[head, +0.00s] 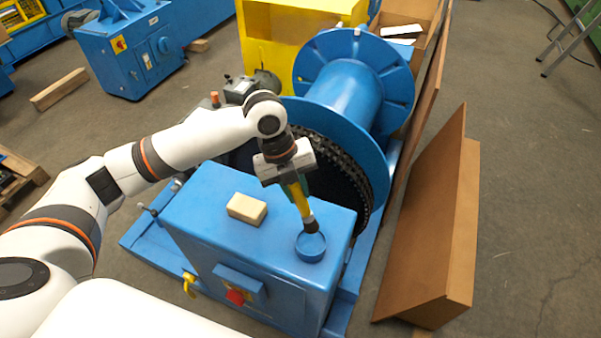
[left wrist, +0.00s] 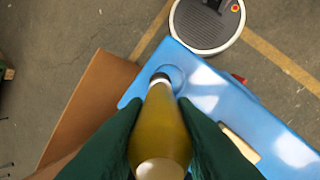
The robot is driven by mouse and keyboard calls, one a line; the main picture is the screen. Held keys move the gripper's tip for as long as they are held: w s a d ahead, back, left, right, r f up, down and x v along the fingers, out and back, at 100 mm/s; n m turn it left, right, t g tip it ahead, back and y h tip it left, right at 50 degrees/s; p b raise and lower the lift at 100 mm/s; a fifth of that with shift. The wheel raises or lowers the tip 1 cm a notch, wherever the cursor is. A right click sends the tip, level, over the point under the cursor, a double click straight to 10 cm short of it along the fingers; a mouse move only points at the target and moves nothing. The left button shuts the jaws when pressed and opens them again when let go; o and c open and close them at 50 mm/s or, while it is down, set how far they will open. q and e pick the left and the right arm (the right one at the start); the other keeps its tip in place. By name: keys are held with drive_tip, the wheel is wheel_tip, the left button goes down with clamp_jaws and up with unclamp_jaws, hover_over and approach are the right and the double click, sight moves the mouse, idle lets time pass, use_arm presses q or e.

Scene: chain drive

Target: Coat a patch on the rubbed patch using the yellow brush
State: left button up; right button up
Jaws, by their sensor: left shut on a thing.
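My left gripper (head: 294,184) points down over the blue cabinet and is shut on the yellow brush (head: 301,201). In the left wrist view the green fingers press on both sides of the brush's yellow handle (left wrist: 160,130). The brush's dark lower end points down at a small round blue cup (head: 310,249) on the cabinet top; I cannot tell if the bristles are inside it. The cup also shows past the brush tip in the left wrist view (left wrist: 175,73). I cannot make out a rubbed patch. My right gripper is not in view.
A tan block (head: 246,208) lies on the blue cabinet top (head: 210,188), left of the cup. Behind stand a chain and a large blue drum (head: 345,85). A brown panel (head: 425,235) stands to the right. A red button (head: 236,297) is on the cabinet front.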

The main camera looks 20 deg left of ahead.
use_arm(q)
drive_tip(key=m, duration=0.1)
drive_tip(key=w+m+g, duration=0.1)
drive_tip(key=m, duration=0.1)
drive_tip(key=shift+w+r+m+p, duration=0.1)
drive_tip(key=shift+r+m+p, duration=0.2)
drive_tip(key=shift+r+p, duration=0.1)
drive_tip(key=f+m+b, duration=0.2)
drive_tip(key=f, duration=0.1)
drive_tip(key=f+m+g+b, duration=0.1)
drive_tip(key=b, duration=0.1)
drive_tip(key=shift+w+f, duration=0.4)
drive_tip(key=shift+f+b, duration=0.55)
drive_tip(key=shift+b, duration=0.05)
drive_tip(key=shift+f, duration=0.1)
